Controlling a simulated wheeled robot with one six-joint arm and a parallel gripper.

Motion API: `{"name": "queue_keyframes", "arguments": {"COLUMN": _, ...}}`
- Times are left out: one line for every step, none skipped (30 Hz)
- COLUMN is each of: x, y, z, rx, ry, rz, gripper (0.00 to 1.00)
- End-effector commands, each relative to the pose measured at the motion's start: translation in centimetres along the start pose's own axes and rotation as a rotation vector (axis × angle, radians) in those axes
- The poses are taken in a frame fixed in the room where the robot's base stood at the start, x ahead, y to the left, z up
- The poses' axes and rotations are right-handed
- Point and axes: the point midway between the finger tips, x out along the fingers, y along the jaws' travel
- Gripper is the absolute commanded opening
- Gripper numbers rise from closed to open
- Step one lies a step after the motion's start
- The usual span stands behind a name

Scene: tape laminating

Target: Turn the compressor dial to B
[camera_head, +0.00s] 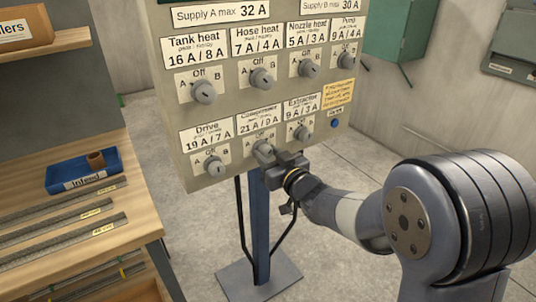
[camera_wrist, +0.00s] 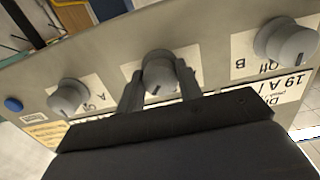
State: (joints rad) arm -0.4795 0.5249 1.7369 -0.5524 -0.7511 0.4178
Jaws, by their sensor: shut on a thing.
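The compressor dial (camera_head: 262,149) is a grey knob in the middle of the panel's bottom row. Its label plate reads Compressor 21 A / 9 A, with A and B at the sides and Off above. My gripper (camera_head: 276,158) reaches it from the lower right and is shut on it. In the wrist view, which is upside down, the dial (camera_wrist: 160,73) sits between my two fingers (camera_wrist: 160,84). A dark mark on its face points roughly down in that picture, on the Off side, but the exact setting is hard to tell.
The drive dial (camera_head: 214,166) is left of it and the extractor dial (camera_head: 301,132) close on the right. A row of dials is above. The panel stands on a blue post (camera_head: 260,225). A workbench (camera_head: 105,150) with a blue tray (camera_head: 70,175) is at left.

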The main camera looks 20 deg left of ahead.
Motion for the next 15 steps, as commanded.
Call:
{"name": "queue_keyframes", "arguments": {"x": -0.02, "y": 0.02, "z": 0.10, "rx": 0.001, "ry": -0.002, "rz": 0.001, "gripper": 0.11}}
{"name": "queue_keyframes", "arguments": {"x": -0.02, "y": 0.02, "z": 0.10, "rx": 0.001, "ry": -0.002, "rz": 0.001, "gripper": 0.11}}
{"name": "queue_keyframes", "arguments": {"x": -0.02, "y": 0.02, "z": 0.10, "rx": 0.001, "ry": -0.002, "rz": 0.001, "gripper": 0.11}}
{"name": "queue_keyframes", "arguments": {"x": -0.02, "y": 0.02, "z": 0.10, "rx": 0.001, "ry": -0.002, "rz": 0.001, "gripper": 0.11}}
{"name": "queue_keyframes", "arguments": {"x": -0.02, "y": 0.02, "z": 0.10, "rx": 0.000, "ry": -0.002, "rz": 0.001, "gripper": 0.11}}
{"name": "queue_keyframes", "arguments": {"x": -0.02, "y": 0.02, "z": 0.10, "rx": 0.000, "ry": -0.002, "rz": 0.001, "gripper": 0.11}}
{"name": "queue_keyframes", "arguments": {"x": -0.02, "y": 0.02, "z": 0.10, "rx": 0.000, "ry": -0.002, "rz": 0.001, "gripper": 0.11}}
{"name": "queue_keyframes", "arguments": {"x": -0.02, "y": 0.02, "z": 0.11, "rx": 0.000, "ry": -0.002, "rz": 0.001, "gripper": 0.36}}
{"name": "queue_keyframes", "arguments": {"x": -0.02, "y": 0.02, "z": 0.11, "rx": 0.000, "ry": -0.002, "rz": 0.001, "gripper": 0.39}}
{"name": "queue_keyframes", "arguments": {"x": -0.02, "y": 0.02, "z": 0.10, "rx": 0.000, "ry": -0.002, "rz": 0.001, "gripper": 0.41}}
{"name": "queue_keyframes", "arguments": {"x": -0.02, "y": 0.02, "z": 0.10, "rx": 0.000, "ry": -0.002, "rz": 0.001, "gripper": 0.44}}
{"name": "queue_keyframes", "arguments": {"x": -0.02, "y": 0.02, "z": 0.08, "rx": 0.000, "ry": -0.001, "rz": 0.001, "gripper": 0.47}}
{"name": "queue_keyframes", "arguments": {"x": -0.02, "y": 0.02, "z": 0.08, "rx": 0.000, "ry": -0.001, "rz": 0.001, "gripper": 0.50}}
{"name": "queue_keyframes", "arguments": {"x": -0.01, "y": 0.01, "z": 0.07, "rx": -0.001, "ry": -0.001, "rz": 0.001, "gripper": 0.52}}
{"name": "queue_keyframes", "arguments": {"x": -0.01, "y": 0.01, "z": 0.06, "rx": -0.001, "ry": -0.001, "rz": 0.000, "gripper": 0.55}}
